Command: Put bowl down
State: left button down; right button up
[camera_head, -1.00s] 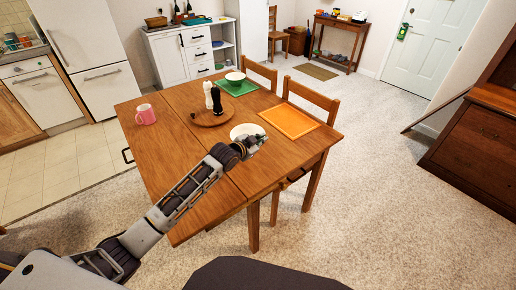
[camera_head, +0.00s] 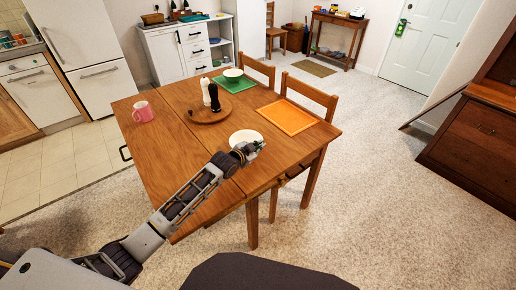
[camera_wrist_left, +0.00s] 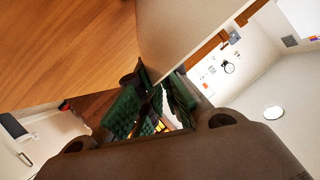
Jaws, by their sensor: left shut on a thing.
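A white bowl (camera_head: 243,136) is at the near right part of the wooden table (camera_head: 165,165). My left gripper (camera_head: 251,148) is shut on its near right edge. In the left wrist view the bowl (camera_wrist_left: 190,28) is a large pale surface beside the green-padded fingers (camera_wrist_left: 150,108), with the wooden tabletop (camera_wrist_left: 60,45) at upper left. I cannot tell whether the bowl touches the table. Another white bowl (camera_head: 233,74) stands on a green placemat (camera_head: 236,86) at the far side. My right gripper is not in view.
An orange placemat (camera_head: 288,117) lies right of the held bowl, bare. A round wooden board (camera_head: 205,114) carries a white shaker (camera_head: 205,92) and a black shaker (camera_head: 214,99). A pink mug (camera_head: 143,112) stands at left. Two chairs (camera_head: 309,92) stand at the far right side.

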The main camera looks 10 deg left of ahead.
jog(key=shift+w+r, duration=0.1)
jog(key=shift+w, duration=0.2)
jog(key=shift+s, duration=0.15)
pick_arm(q)
jog(key=c, duration=1.6)
grip_release()
jog(key=shift+f, duration=0.1)
jog(key=shift+c, duration=0.2)
jog(key=shift+s, duration=0.1)
